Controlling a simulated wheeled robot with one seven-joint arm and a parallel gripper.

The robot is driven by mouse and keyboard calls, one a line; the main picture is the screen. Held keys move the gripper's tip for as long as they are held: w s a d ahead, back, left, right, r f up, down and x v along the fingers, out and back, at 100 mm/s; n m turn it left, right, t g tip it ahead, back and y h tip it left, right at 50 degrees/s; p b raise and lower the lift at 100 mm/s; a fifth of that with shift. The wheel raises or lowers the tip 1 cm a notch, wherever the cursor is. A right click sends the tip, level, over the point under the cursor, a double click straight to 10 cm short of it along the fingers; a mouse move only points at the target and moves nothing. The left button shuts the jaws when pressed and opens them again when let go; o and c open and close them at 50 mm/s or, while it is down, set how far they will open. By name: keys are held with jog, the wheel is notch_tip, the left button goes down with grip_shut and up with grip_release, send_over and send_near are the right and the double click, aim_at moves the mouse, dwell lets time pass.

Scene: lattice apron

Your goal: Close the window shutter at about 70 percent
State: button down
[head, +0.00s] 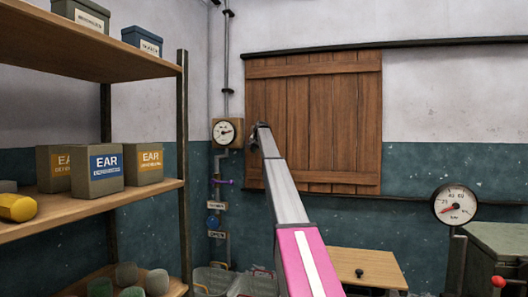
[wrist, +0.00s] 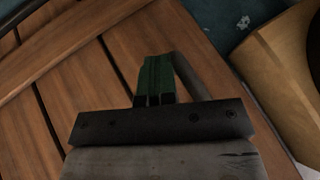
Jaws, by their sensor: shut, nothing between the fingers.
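The window shutter (head: 320,120) is a brown wooden plank panel with cross boards, on the back wall under a dark rail. No window opening shows around it. My gripper (head: 255,136) is at the shutter's left edge, around mid height, and the arm covers part of the panel. In the wrist view, the gripper's green fingers (wrist: 155,80) are together with nothing between them, over the planks (wrist: 75,85) near the edge. A grey bar (wrist: 188,72) lies just beside the fingers; I cannot tell whether they touch it.
A dial on a wooden board (head: 227,132) is on the wall close left of the gripper. A round gauge with a red needle (head: 455,204) stands at right. The upper rail (head: 440,41) runs on rightward along clear wall. Shelves (head: 90,205) with boxes fill the left.

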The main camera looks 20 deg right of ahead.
jog(key=shift+w+a, duration=0.3)
jog(key=shift+a, duration=0.25)
jog(key=shift+w+r, duration=0.1)
jog(key=s+d+r, duration=0.4)
jog(key=s+r, duration=0.3)
jog(key=s, duration=0.2)
jog(key=s+a+f+n+g, duration=0.1)
jog(key=s+a+f, duration=0.5)
jog(key=f, duration=1)
jog(key=s+a+f+n+g, duration=0.1)
jog(key=s+f+g, duration=0.1)
jog(key=s+f, duration=1.05)
jog(key=s+a+f+n+g, duration=0.1)
jog(key=s+a+f, duration=0.4)
jog(key=f, duration=1.4)
jog(key=s+a+f+n+g, duration=0.1)
jog(key=s+a+f, duration=0.1)
jog(key=s+f, duration=0.6)
jog(key=s+a+f+n+g, duration=0.1)
jog(key=s+f, duration=0.8)
jog(key=s, duration=1.2)
jog(key=s+a+f+n+g+h, duration=0.1)
jog(key=s+a+f+n+g, duration=0.1)
jog(key=s+f, duration=0.7)
jog(key=s+a, duration=0.1)
jog(key=s, duration=0.4)
jog(key=shift+s, duration=0.3)
